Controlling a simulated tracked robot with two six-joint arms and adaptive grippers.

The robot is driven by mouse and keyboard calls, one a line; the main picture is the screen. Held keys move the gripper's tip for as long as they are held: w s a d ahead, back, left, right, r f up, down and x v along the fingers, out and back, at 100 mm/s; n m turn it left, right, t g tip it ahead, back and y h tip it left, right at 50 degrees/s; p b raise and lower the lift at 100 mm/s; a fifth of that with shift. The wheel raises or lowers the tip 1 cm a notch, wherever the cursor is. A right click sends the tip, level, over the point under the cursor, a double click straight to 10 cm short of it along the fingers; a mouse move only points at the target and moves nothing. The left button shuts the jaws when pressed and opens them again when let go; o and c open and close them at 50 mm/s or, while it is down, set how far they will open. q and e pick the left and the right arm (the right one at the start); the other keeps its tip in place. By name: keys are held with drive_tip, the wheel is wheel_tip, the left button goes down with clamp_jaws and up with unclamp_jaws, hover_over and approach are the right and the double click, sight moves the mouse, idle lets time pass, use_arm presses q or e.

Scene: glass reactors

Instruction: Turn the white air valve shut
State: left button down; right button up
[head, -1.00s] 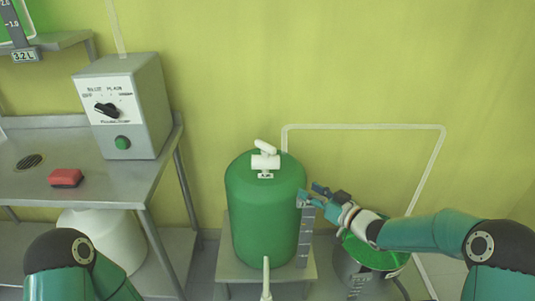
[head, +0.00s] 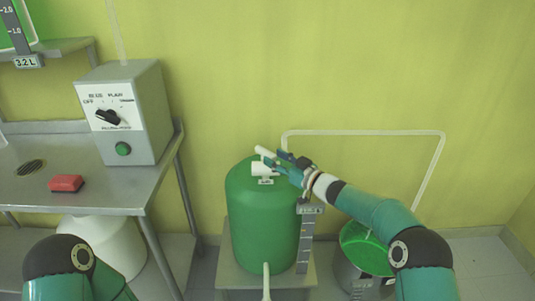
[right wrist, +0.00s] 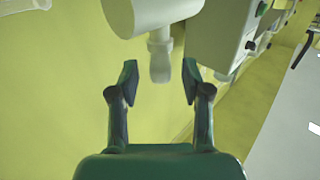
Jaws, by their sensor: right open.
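The white air valve (head: 262,168) sits on top of the green tank (head: 262,222), with its lever (head: 264,152) slanting up at the back. My right gripper (head: 275,160) is at the valve's right side, its fingers pointing left towards the lever. In the right wrist view the gripper (right wrist: 160,78) is open. The narrow white lever (right wrist: 160,62) reaches down between the fingertips, with a gap on each side. The thick white valve body (right wrist: 150,14) is beyond it. Of my left arm only a link shows at lower left; its gripper is out of view.
A grey control box (head: 128,118) with a black knob and green button stands on the metal table (head: 100,192) at left, near a red block (head: 66,184). A bucket with green contents (head: 365,246) stands right of the tank. A white pipe (head: 365,133) runs along the wall behind.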

sight(267, 155)
drive_tip(key=shift+x, duration=1.8)
drive_tip(key=shift+c, duration=0.2)
clamp_jaws()
drive_tip(key=m+t+h+b, duration=0.2)
drive_tip(key=h+b, duration=0.1)
drive_tip(key=b, duration=0.6)
drive_tip(key=m+t+h+b, duration=0.1)
drive_tip(key=m+h+b, duration=0.1)
drive_tip(key=b, duration=0.8)
drive_tip(key=shift+a+m+t+h+b, duration=0.1)
drive_tip(key=shift+m+t+h+b, duration=0.2)
drive_tip(key=shift+t+h, duration=0.15)
drive_tip(key=shift+h, duration=0.25)
drive_tip(key=shift+f, duration=0.1)
drive_tip(key=shift+c, duration=0.3)
unclamp_jaws()
drive_tip(key=shift+s, duration=0.1)
drive_tip(key=shift+o, duration=0.5)
drive_tip(key=shift+a, duration=0.1)
